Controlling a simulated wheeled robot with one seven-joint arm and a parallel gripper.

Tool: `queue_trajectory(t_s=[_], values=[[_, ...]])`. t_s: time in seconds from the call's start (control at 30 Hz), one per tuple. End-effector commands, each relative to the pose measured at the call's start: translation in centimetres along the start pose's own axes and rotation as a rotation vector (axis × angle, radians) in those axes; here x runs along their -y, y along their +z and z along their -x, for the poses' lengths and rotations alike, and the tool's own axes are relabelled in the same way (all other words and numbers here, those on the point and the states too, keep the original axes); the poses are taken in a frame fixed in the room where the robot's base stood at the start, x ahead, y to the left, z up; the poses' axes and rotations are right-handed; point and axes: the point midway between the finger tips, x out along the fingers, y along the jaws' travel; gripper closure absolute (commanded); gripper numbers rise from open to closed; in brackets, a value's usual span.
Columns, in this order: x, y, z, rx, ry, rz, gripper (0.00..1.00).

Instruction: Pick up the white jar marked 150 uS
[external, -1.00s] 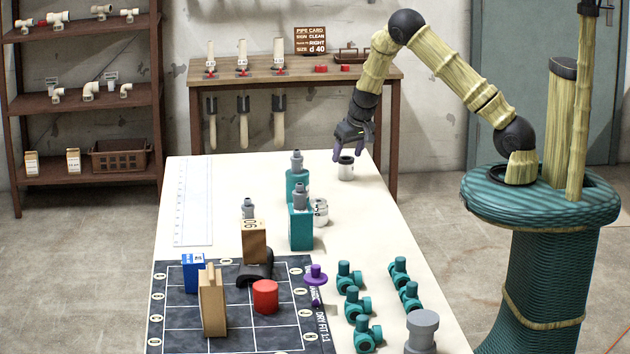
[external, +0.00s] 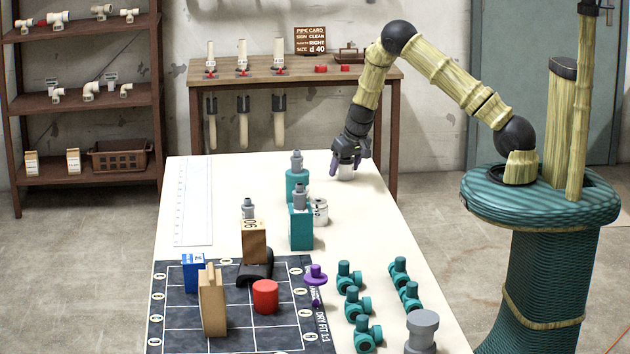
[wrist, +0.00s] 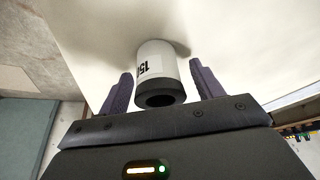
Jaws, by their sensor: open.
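The white jar marked 150 (wrist: 158,62) stands on the white table, between the two purple fingers of my gripper (wrist: 160,88) in the wrist view. Its dark end faces the palm, and its label is partly cut off by the angle. In the external view the jar (external: 346,174) shows at the far end of the table, partly hidden by the fingers. My gripper (external: 346,163) is open around the jar there, with a gap on each side in the wrist view.
Another white jar (external: 320,212) stands beside teal bottles (external: 301,228) with grey tops, nearer the camera. A dark mat (external: 230,335) with blocks and several teal pipe fittings (external: 362,335) fill the near part. The table around the gripped spot is clear.

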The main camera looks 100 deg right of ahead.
Motion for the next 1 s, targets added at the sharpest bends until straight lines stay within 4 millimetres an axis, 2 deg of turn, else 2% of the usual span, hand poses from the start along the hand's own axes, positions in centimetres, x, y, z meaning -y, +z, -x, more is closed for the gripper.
queue_trajectory(t_s=[0.03,0.27,0.53,0.67,1.0], values=[[0.0,0.0,0.0,0.0,0.0,0.0,0.38],[0.0,0.0,0.0,0.0,0.0,0.0,0.83],[0.0,-0.1,0.1,-0.001,0.0,0.0,0.83],[0.0,-0.5,1.0,-0.004,0.0,0.0,0.83],[0.1,-2.8,6.7,-0.004,-0.001,0.002,0.83]])
